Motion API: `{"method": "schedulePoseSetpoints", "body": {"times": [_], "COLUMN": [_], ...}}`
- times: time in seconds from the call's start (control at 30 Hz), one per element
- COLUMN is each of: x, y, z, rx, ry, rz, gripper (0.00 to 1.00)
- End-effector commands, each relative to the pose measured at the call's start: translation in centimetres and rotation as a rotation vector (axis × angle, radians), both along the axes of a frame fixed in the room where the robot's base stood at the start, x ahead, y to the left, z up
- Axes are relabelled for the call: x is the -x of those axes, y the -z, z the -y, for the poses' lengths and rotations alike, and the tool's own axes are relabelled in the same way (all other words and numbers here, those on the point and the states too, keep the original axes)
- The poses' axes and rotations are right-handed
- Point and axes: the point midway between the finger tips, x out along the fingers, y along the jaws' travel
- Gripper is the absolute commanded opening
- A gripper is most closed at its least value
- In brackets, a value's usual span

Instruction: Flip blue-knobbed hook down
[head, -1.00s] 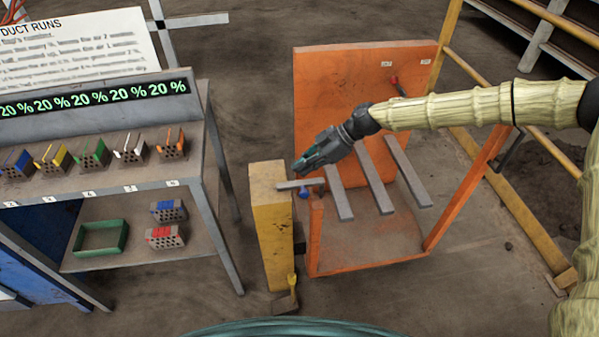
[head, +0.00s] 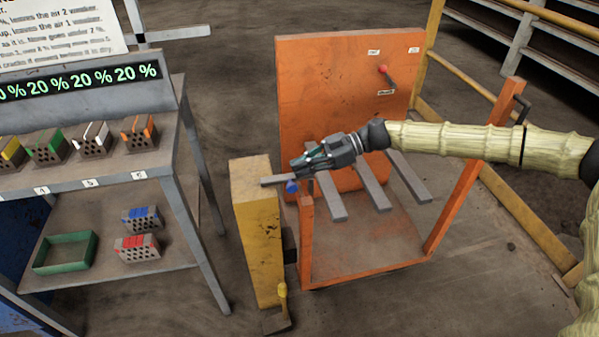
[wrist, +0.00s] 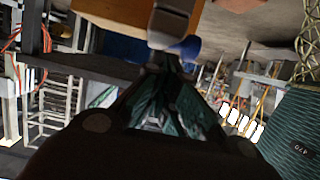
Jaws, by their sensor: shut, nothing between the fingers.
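The hook is a grey bar (head: 279,180) reaching out sideways from the top of a yellow post (head: 262,235). Its blue knob (head: 292,187) hangs just under the bar's right end. My gripper (head: 297,165) is shut and empty, its tips pointing left, right above the knobbed end in the head view. I cannot tell whether it touches the hook. In the wrist view the blue knob (wrist: 186,47) and the grey hook end (wrist: 173,22) show just beyond my fingertips (wrist: 168,62), which partly cover the knob.
An orange frame with a tall back panel (head: 340,75) and several grey bars (head: 370,187) stands right of the post, under my arm. A red-knobbed lever (head: 385,72) is on the panel. A rack of bricks (head: 90,165) stands left. A yellow-handled pedal (head: 281,300) sits at the post's foot.

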Motion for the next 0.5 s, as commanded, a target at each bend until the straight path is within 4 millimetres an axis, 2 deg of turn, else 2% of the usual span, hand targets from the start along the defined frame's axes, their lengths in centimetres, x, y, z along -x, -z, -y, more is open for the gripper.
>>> {"method": "schedulePoseSetpoints", "body": {"times": [0.1, 0.5], "x": [-0.01, -0.04], "y": [0.69, 0.98], "z": [0.13, 0.31], "rx": [0.001, 0.003], "ry": [0.000, 0.001], "rz": [0.000, -0.001], "gripper": [0.00, 0.00]}}
